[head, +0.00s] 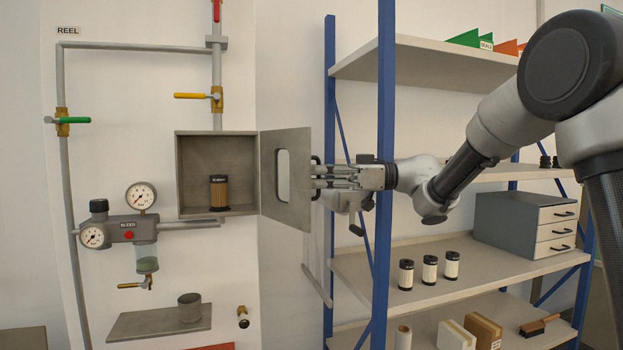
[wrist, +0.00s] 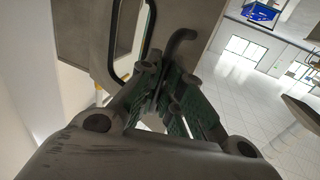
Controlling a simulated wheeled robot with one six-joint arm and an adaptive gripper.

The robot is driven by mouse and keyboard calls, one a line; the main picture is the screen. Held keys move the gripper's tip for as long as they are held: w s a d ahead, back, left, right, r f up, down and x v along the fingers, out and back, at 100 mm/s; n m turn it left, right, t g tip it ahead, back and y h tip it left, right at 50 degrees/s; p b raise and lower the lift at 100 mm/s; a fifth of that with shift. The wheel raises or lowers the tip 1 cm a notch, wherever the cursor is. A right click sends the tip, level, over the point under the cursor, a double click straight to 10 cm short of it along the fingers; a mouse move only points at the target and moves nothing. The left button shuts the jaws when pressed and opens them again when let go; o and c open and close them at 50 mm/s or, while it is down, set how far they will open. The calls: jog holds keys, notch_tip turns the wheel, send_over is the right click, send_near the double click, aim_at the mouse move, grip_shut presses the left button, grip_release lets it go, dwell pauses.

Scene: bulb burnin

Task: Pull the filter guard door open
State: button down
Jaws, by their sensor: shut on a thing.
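The filter guard door (head: 286,185) is a grey metal panel with a pale window. It stands swung out from the right edge of its grey box (head: 215,140), whose front is open. A brown filter with a black cap (head: 219,192) stands inside the box. My gripper (head: 322,183) is at the door's right face, shut on the dark door handle (head: 316,160). The fingers hide the handle's middle. The wrist view shows the fingers (wrist: 163,98) closed close to dark curved bars (wrist: 146,40); the exact contact is hidden.
A shelf rack with blue posts (head: 386,100) stands right behind my gripper, holding several black-and-white canisters and a grey drawer unit (head: 530,225). Pipes, valves and gauges (head: 141,196) are left of the box. A small ledge (head: 150,325) with a grey cup is below.

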jog(key=shift+w+d+r, duration=0.1)
jog(key=shift+w+r, duration=0.05)
jog(key=shift+r, duration=0.05)
dwell(0.3)
jog(key=c, duration=1.8)
grip_release()
jog(key=shift+c, duration=0.2)
jog(key=d, duration=1.2)
jog(key=shift+w, duration=0.4)
jog(key=shift+f, duration=0.1)
